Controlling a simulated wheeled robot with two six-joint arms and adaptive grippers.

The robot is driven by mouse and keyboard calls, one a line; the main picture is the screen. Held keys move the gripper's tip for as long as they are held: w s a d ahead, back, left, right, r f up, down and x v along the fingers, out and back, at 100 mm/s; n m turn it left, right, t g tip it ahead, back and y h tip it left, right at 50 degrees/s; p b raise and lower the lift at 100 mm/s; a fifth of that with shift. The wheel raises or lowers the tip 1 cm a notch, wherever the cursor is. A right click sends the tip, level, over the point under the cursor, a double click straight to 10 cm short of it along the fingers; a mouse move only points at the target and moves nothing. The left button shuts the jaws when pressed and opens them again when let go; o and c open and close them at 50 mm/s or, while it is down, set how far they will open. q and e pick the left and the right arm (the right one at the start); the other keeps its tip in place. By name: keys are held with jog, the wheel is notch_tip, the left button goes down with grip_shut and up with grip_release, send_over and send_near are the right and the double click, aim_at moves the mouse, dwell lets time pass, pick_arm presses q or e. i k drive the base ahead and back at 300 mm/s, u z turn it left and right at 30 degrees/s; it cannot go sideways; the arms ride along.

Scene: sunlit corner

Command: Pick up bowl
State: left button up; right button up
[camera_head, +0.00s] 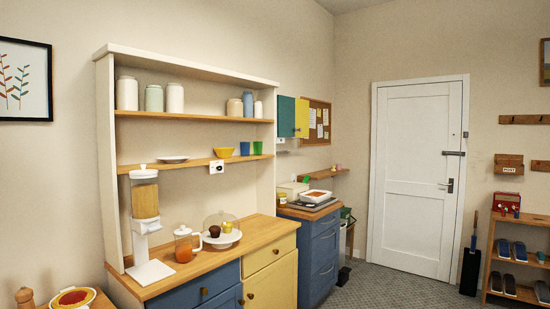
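Neither of my grippers is in view.
A blue cabinet (318,255) stands beyond. Grey floor (385,285) is open before the white door (415,180).

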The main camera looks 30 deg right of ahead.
aim_at(222, 152)
jog(key=z, duration=0.8)
jog(key=i, duration=0.3)
jog(key=z, duration=0.85)
jog(key=i, duration=2.1)
jog(key=z, duration=0.4)
jog(key=i, duration=1.4)
jog(key=u, duration=0.65)
jog(key=i, duration=0.9)
jog(key=u, duration=0.75)
